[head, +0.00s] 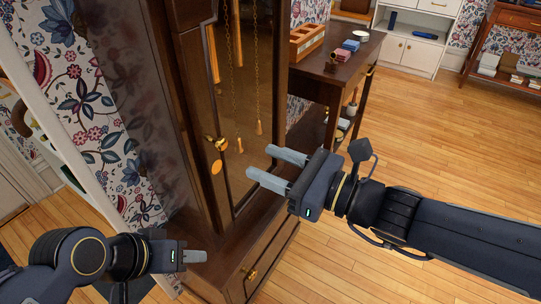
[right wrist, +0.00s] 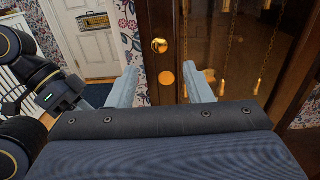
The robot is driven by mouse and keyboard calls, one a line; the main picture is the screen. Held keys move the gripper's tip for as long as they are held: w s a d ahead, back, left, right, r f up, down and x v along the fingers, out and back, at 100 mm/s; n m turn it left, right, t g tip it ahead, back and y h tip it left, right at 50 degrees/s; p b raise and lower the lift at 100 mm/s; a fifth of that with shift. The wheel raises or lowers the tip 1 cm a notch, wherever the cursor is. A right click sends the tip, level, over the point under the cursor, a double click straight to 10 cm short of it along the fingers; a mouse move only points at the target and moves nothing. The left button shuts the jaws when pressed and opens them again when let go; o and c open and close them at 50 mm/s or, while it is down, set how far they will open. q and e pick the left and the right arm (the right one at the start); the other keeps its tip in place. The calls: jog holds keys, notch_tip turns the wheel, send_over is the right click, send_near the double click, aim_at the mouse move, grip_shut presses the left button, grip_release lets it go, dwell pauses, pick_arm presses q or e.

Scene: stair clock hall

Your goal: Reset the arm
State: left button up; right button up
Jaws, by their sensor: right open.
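My right gripper (head: 268,168) is open and empty in front of the tall wooden clock case (head: 187,110), its fingers pointing left towards the case. In the right wrist view its two fingers (right wrist: 166,90) stand apart, with a brass knob (right wrist: 160,46) and a round brass plate (right wrist: 166,78) on the clock door beyond them. The knob also shows in the head view (head: 221,144). My left gripper (head: 192,257) is low at the left, in front of the case's base. Its fingers show edge-on, so I cannot tell whether they are open.
A dark side table (head: 335,85) with a wooden box (head: 307,41), books and a cup stands behind the clock. Chains and weights hang inside the clock. A white cabinet (head: 410,50) stands at the back. The wooden floor (head: 440,130) at the right is clear.

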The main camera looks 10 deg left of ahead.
jog(key=s+d+f+n+h, duration=0.45)
jog(key=d+n, duration=0.25)
jog(key=d, duration=0.2)
jog(key=s+d+f+n+h, duration=0.35)
jog(key=d+f+n, duration=0.2)
jog(key=d, duration=0.25)
jog(key=s+d+f+n+h, duration=0.4)
jog(key=d+n+h, duration=0.1)
jog(key=d+n, duration=0.35)
notch_tip(320, 180, up, 25)
jog(key=d+p, duration=0.1)
jog(key=p, duration=2.4)
jog(key=shift+m+g+p, duration=0.3)
jog(key=shift+d+r, duration=0.1)
